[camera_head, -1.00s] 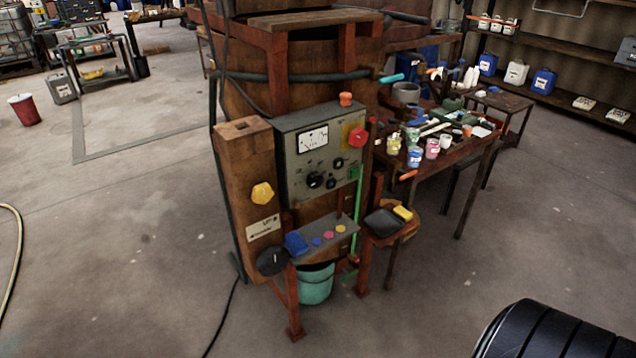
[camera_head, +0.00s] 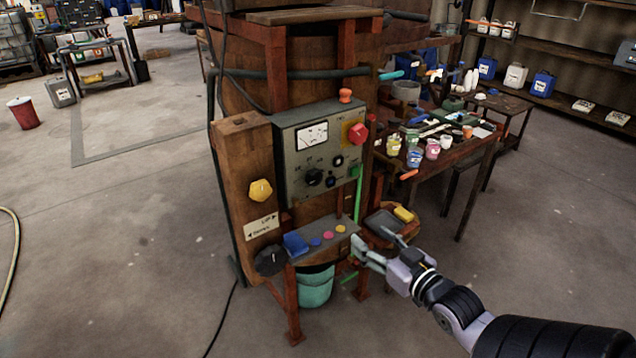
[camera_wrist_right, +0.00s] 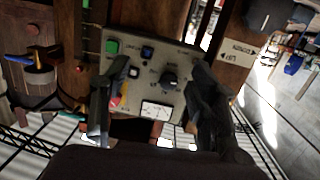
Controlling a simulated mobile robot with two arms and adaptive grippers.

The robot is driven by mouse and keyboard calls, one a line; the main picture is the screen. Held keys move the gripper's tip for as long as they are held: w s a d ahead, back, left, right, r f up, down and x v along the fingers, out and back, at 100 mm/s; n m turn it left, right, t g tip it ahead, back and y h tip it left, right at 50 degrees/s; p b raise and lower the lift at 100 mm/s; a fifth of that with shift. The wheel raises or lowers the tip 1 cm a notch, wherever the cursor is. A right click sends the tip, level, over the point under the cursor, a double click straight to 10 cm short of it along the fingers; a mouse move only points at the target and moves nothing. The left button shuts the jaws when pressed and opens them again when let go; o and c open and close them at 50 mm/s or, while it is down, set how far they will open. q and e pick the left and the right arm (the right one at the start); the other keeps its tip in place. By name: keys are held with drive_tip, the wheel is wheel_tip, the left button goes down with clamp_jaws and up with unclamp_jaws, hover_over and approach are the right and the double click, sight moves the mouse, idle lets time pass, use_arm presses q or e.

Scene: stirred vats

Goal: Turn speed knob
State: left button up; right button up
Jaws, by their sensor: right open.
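The grey control panel (camera_head: 290,150) is fixed to the front of the wooden vat. In the right wrist view the panel appears upside down, and the black knob (camera_wrist_right: 170,80) shows between the fingers of my right gripper (camera_wrist_right: 157,68), nearer the right finger. The gripper is apart from the knob. My left gripper is out of view.
A white gauge (camera_head: 312,136), red button (camera_head: 358,133) and orange lamp (camera_head: 345,96) are on the panel. A cluttered table (camera_head: 455,160) stands to the right.

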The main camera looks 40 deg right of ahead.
wheel_tip(320, 180, up, 7)
drive_tip(key=a+n+t+y, duration=0.1)
drive_tip(key=a+t, duration=0.1)
drive_tip(key=a, duration=0.1)
drive_tip(key=p, duration=0.4)
approach(317, 179)
drive_tip(key=w, duration=0.8)
drive_tip(key=shift+d+r, duration=0.25)
drive_tip(key=shift+r, duration=0.05)
drive_tip(key=shift+w+f, duration=0.1)
drive_tip(key=shift+w, duration=0.6)
drive_tip(key=shift+c, duration=0.5)
drive_tip(key=c, duration=1.1)
drive_tip(key=shift+o, duration=0.2)
